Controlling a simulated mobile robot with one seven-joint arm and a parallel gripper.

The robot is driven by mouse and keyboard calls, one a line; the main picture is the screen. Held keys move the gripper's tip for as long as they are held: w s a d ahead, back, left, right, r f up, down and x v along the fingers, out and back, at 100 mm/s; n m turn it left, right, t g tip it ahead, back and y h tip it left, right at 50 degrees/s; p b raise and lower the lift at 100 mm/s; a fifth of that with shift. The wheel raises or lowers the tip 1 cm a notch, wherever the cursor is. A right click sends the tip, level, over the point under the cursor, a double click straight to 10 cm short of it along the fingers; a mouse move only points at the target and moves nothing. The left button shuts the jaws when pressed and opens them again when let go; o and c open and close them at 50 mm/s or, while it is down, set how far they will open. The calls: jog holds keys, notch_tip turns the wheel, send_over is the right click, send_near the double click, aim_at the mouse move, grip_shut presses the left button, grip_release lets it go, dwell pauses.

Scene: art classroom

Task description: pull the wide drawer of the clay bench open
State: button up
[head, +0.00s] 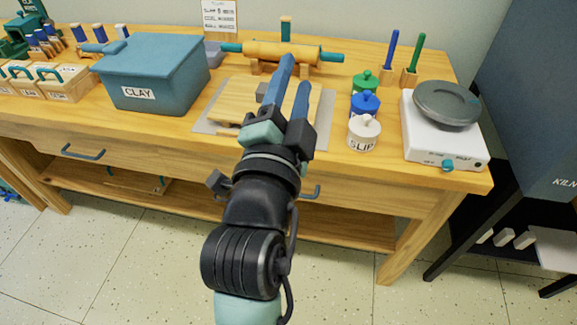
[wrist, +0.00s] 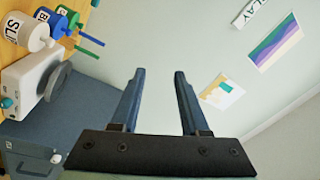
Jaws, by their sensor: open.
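The clay bench (head: 395,62) is a wooden table with a drawer front (head: 200,165) below its top. One teal bar handle (head: 83,153) shows at the left. Another handle (head: 311,192) shows in part just right of my arm, which hides the rest of it. The front looks flush and shut; which drawer is the wide one I cannot tell. My gripper (head: 295,74) is open and empty, above the bench top with its blue fingers pointing to the back wall. In the wrist view the fingers (wrist: 160,72) are apart with only wall between them.
On the bench stand a blue clay bin (head: 155,75), a rolling pin (head: 290,52), lidded slip jars (head: 363,133) and a white scale (head: 440,135). A dark kiln (head: 535,90) stands at the right. The floor (head: 130,265) in front is clear.

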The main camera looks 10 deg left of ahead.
jog(key=s+a+f+m+g+b, duration=0.15)
jog(key=f+b, duration=0.25)
jog(key=f, duration=0.8)
jog(key=s+a+f+m+g+b, duration=0.15)
jog(key=f+b, duration=0.35)
jog(key=f, duration=0.6)
jog(key=f+m+g+b, duration=0.1)
jog(key=f+m+b, duration=0.25)
jog(key=f, duration=0.85)
jog(key=shift+n, duration=0.35)
jog(key=b+x, duration=0.1)
jog(key=x, duration=1.1)
jog(key=shift+w+f+b, duration=0.1)
jog(key=shift+w+b, duration=0.2)
jog(key=shift+w, duration=0.05)
grip_shut()
